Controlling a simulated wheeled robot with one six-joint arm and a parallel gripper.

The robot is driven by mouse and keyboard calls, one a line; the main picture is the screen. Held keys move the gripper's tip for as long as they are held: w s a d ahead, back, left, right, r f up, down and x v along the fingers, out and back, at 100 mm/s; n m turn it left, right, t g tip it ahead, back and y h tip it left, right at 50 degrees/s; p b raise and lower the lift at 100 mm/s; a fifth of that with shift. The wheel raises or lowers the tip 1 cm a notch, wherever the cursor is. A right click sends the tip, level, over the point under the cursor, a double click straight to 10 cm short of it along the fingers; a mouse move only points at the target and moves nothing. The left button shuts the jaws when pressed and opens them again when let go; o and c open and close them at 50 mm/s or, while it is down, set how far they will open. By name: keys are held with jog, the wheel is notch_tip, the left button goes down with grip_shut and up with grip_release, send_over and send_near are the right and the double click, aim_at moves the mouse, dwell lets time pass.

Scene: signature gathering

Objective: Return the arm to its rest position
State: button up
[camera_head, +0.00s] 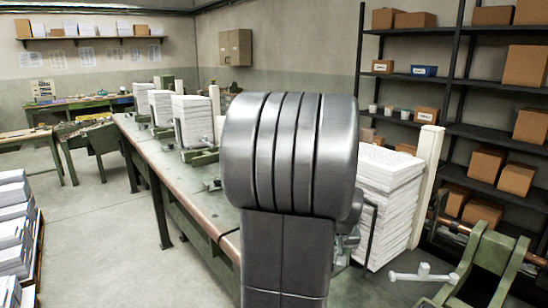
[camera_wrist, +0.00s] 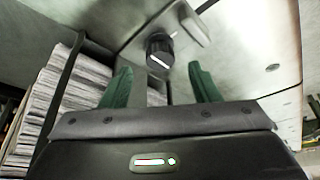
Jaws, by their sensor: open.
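My arm rises in the middle of the head view, its grey rounded joint covering much of the bench behind it. My gripper (camera_wrist: 158,82) shows only in the wrist view, with two green fingers apart and nothing seen between them. Past the fingertips is a black knob (camera_wrist: 160,50) on a pale metal surface, with a light lever beside it. I cannot tell whether the fingers touch anything. A stack of paper (camera_wrist: 75,95) stands close to the left of the fingers in the wrist view. The gripper is hidden behind the arm in the head view.
A long green bench (camera_head: 165,170) runs away to the back left, bearing several paper stacks. A tall paper stack (camera_head: 390,205) stands right of my arm, with a green machine frame (camera_head: 490,255) farther right. Dark shelves (camera_head: 450,80) hold boxes. The floor at left is partly clear.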

jog(key=x, duration=0.3)
jog(key=shift+w+f, duration=0.1)
jog(key=shift+f, duration=0.15)
jog(key=shift+a+m+h, duration=0.1)
jog(key=shift+m+h, duration=0.2)
jog(key=shift+m, duration=0.5)
jog(key=shift+a+m+h+b, duration=0.1)
jog(key=shift+m+h+b, duration=0.65)
jog(key=shift+m, duration=0.95)
jog(key=shift+w+a+r+m+g+h, duration=0.1)
jog(key=shift+m+g+h, duration=0.3)
jog(key=shift+m, duration=0.75)
jog(key=shift+w+a+m+g+h, duration=0.1)
jog(key=shift+m+g+h, duration=0.25)
jog(key=shift+m, duration=0.8)
jog(key=m+p, duration=0.1)
jog(key=m, duration=0.1)
jog(key=m+g+p, duration=0.1)
jog(key=m, duration=0.1)
jog(key=shift+w+r+g+h+p, duration=0.1)
jog(key=shift+r+g+h+p, duration=0.1)
jog(key=shift+g+h+p, duration=0.15)
jog(key=m+p, duration=0.3)
jog(key=shift+w+g, duration=0.1)
jog(key=shift+g, duration=0.3)
jog(key=shift+f+m+p, duration=0.15)
jog(key=shift+m+p, duration=0.45)
jog(key=shift+p, duration=0.2)
jog(key=shift+a, duration=0.1)
